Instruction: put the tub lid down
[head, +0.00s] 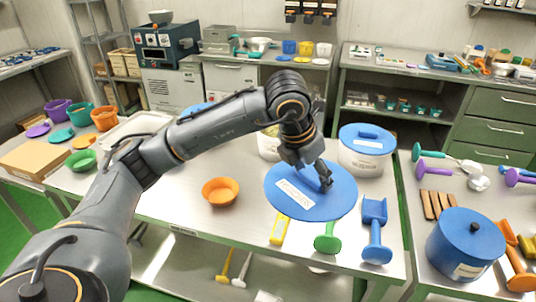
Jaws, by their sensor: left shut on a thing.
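The tub lid (342,204) is a round blue disc with a white label, at the middle of the head view. My left gripper (322,182) is shut on the lid's handle from above. The lid looks about level and covers part of the table. I cannot tell whether it touches anything beneath it. A white tub (268,147) stands behind my left wrist, mostly hidden. Another white tub (364,160) with a blue lid on it stands to the right. My right gripper is not in view.
A yellow tool (280,229), a green scoop (327,243) and a blue scoop (375,235) lie near the table's front edge. An orange bowl (220,191) sits left of the lid. A blue lidded pot (465,250) stands on the right table. Bare tabletop (170,200) shows at left.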

